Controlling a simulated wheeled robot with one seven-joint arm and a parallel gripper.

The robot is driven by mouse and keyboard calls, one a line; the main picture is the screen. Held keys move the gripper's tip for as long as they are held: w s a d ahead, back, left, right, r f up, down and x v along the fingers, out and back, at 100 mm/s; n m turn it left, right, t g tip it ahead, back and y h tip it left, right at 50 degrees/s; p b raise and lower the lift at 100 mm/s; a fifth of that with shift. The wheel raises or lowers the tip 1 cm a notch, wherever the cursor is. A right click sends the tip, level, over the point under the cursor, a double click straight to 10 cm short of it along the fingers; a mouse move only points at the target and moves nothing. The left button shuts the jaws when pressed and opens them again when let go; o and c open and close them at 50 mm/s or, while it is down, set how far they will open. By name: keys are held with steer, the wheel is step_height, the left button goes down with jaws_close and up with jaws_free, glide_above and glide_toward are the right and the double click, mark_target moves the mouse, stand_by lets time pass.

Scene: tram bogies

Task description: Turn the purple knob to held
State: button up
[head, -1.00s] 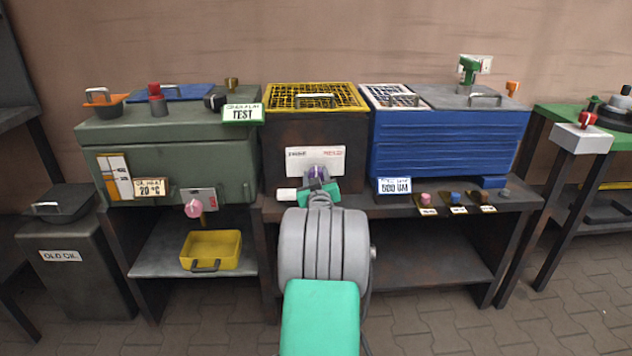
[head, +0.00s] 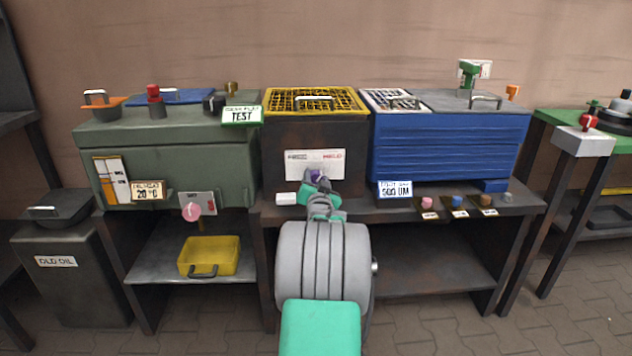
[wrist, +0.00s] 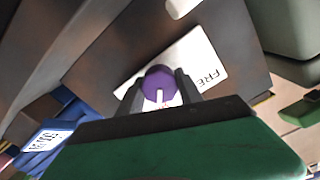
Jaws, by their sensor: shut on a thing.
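The purple knob (wrist: 159,84) sits on a white label plate (wrist: 200,62) on the front of the dark middle box. A pale pointer line shows on the knob's face. In the head view the plate (head: 316,157) carries a dark word at left and a red word at right, which seems to read HELD. My gripper (wrist: 160,90) is shut on the knob, with one dark finger on each side. In the head view the knob (head: 316,175) is partly hidden by my gripper and arm.
A yellow mesh lid (head: 316,100) tops the middle box. A green-grey tank (head: 170,150) stands to the left and a blue ribbed unit (head: 450,140) to the right. A small white block (head: 286,199) lies on the bench beside my gripper. Small coloured knobs (head: 457,201) line the bench's right front.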

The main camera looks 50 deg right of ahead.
mark_target(317, 180)
stand_by(0.4)
steer(key=o, duration=1.4)
steer(key=shift+c, duration=0.2)
steer(key=p+v, duration=0.2)
steer(key=v, duration=0.5)
steer(key=shift+d+r, duration=0.1)
steer(key=shift+r, duration=0.05)
steer(key=shift+s+a, duration=0.3)
steer(key=shift+a, duration=0.05)
